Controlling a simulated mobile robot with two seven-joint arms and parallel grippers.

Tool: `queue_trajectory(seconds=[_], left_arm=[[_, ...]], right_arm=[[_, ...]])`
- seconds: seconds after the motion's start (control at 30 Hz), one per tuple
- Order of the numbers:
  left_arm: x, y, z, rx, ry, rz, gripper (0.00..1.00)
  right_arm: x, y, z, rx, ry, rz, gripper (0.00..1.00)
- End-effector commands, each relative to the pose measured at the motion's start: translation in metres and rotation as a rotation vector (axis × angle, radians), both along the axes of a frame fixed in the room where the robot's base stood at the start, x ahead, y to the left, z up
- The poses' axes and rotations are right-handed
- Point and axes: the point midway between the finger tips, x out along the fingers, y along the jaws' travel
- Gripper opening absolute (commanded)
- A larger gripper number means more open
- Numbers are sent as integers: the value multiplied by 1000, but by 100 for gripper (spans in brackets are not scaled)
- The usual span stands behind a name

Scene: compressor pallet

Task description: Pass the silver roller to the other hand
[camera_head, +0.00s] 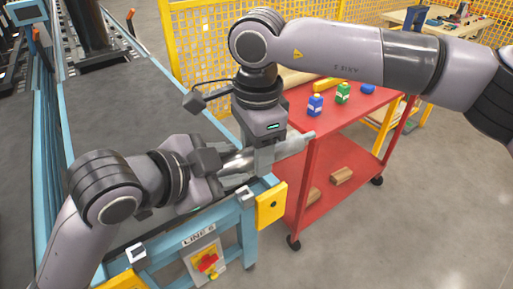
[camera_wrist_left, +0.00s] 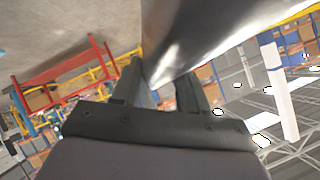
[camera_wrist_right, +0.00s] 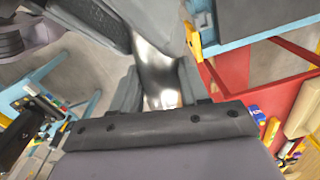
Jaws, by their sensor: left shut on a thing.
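The silver roller (camera_head: 238,161) is held sideways above the front end of the blue-framed conveyor. My left gripper (camera_head: 218,164) is shut on it. In the left wrist view the shiny roller (camera_wrist_left: 200,35) fills the upper right, at the fingers (camera_wrist_left: 160,88). My right gripper (camera_head: 264,158) points down over the roller, to the right of my left one. In the right wrist view its fingers (camera_wrist_right: 157,88) stand on both sides of the roller (camera_wrist_right: 156,55). Whether they press on it cannot be made out.
The conveyor (camera_head: 40,130) with a dark belt lies at the left. A red cart (camera_head: 330,135) stands close on the right, with a blue bottle (camera_head: 315,105) and a green bottle (camera_head: 343,93) on top and wooden blocks (camera_head: 342,176) below. A yellow fence (camera_head: 215,40) stands behind.

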Motion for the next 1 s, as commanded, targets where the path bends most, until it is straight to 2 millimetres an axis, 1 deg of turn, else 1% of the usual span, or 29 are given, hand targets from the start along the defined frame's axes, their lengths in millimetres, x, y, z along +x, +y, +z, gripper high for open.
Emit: queue_trajectory(seconds=[0.03,0.07,0.1,0.47,0.57,0.67,0.77,0.83,1.0], left_arm=[[-2,-2,2,-5,-4,-11,50],[-2,-2,2,-5,-3,-11,60],[-2,-2,2,-5,-3,-11,73],[-3,-1,1,-6,3,-20,74],[-5,0,4,-19,10,-60,74],[-10,3,10,-46,13,-135,74],[-19,7,21,-88,-5,-244,74],[-26,10,35,-117,-56,-338,74],[-48,17,71,-171,-247,-547,74]], right_arm=[[2,0,2,4,-7,-2,0],[2,0,2,4,-7,-2,0],[2,0,2,4,-7,-2,0],[2,0,2,4,-6,-2,0],[2,0,2,4,-6,-2,0],[2,0,2,4,-6,-1,0],[1,0,2,3,-5,-1,0],[1,0,2,3,-5,-1,0],[1,0,2,3,-5,-1,0]])
